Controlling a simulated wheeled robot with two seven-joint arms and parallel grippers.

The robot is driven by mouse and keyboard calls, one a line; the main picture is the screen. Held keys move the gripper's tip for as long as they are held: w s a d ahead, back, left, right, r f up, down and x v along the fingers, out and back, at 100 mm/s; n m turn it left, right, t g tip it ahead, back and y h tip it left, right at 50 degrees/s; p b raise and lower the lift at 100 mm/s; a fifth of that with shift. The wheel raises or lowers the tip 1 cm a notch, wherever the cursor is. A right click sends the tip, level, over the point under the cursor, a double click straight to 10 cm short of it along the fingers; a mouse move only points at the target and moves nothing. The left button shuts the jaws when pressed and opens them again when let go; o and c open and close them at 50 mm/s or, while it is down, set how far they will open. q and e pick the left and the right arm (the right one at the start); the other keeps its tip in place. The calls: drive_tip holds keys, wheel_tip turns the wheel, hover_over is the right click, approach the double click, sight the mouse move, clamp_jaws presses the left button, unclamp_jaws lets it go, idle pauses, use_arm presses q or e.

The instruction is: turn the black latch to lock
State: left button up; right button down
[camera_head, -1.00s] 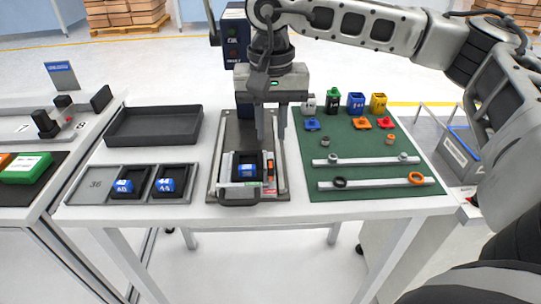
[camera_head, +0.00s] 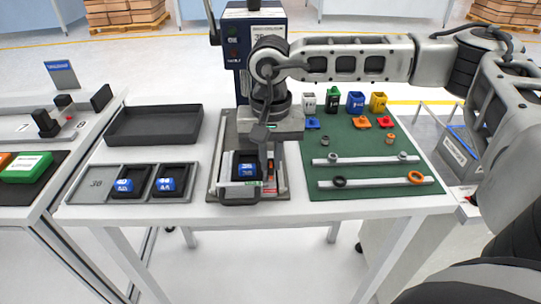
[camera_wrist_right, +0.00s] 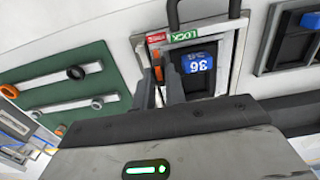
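The clamp fixture (camera_head: 213,190) stands on the table, holding a black block with a blue label marked 36 (camera_wrist_right: 200,62). In the right wrist view a red FREE label (camera_wrist_right: 157,37) and a green LOCK label (camera_wrist_right: 184,35) sit side by side on its edge. An orange-marked latch piece (camera_wrist_right: 157,66) lies beside the block, on the FREE side; its black part is hard to make out. My right gripper (camera_wrist_right: 161,78) points down at this piece, its two fingers apart on either side of it. Contact cannot be told. My left gripper is out of view.
A dark empty tray (camera_head: 155,124) and a tray with two blue-labelled blocks (camera_head: 90,185) lie left. A green mat (camera_head: 350,175) with rails, rings and small coloured bottles lies right. A dark blue machine (camera_head: 237,60) stands behind the fixture.

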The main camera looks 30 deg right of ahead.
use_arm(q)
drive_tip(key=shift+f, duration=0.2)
use_arm(e)
drive_tip(key=shift+m, duration=0.3)
drive_tip(key=shift+f+b, duration=0.1)
drive_tip(key=shift+b, duration=0.25)
drive_tip(key=shift+m+b, duration=0.45)
drive_tip(key=shift+m, duration=0.45)
drive_tip(key=shift+m+b, duration=0.45)
drive_tip(key=shift+m, duration=0.45)
drive_tip(key=m+b, duration=0.2)
drive_tip(key=m, duration=0.3)
drive_tip(key=m+b, duration=0.1)
drive_tip(key=m, duration=0.3)
drive_tip(key=shift+m, duration=0.4)
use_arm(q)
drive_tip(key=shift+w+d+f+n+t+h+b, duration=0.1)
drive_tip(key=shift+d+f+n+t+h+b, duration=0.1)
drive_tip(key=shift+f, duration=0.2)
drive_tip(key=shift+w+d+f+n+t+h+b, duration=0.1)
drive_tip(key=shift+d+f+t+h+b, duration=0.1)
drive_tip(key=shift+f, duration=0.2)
use_arm(e)
drive_tip(key=shift+m, duration=1.9)
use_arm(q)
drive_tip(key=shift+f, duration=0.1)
